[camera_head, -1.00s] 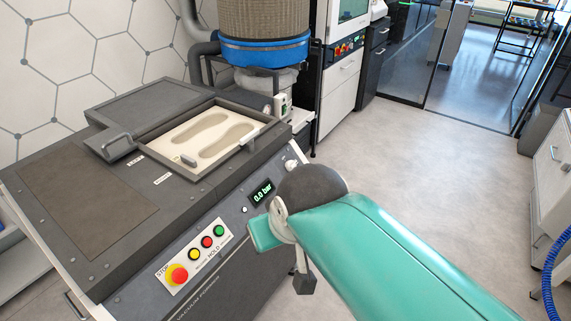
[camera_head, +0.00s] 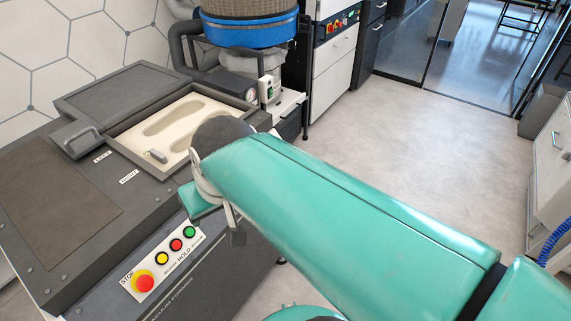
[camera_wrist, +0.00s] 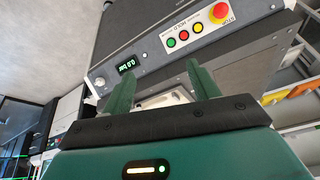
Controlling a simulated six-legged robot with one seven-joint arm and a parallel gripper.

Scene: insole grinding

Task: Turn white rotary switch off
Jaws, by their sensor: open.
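The white rotary switch (camera_wrist: 100,82) is a small pale knob on the machine's front panel, left of the 0.0 bar display (camera_wrist: 127,66) in the wrist view. In the head view my arm hides the switch and the display. My gripper (camera_wrist: 163,80) shows in the wrist view with two green fingers spread apart and nothing between them. The fingers are apart from the switch, which lies to the left of the left finger. In the head view the gripper is mostly hidden behind my arm.
The vacuum former (camera_head: 85,185) has a red STOP button (camera_head: 144,282) and yellow, red and green buttons (camera_head: 176,245) on its front. Its framed tray with light insole shapes (camera_head: 158,115) is on top. Open floor (camera_head: 400,150) lies to the right.

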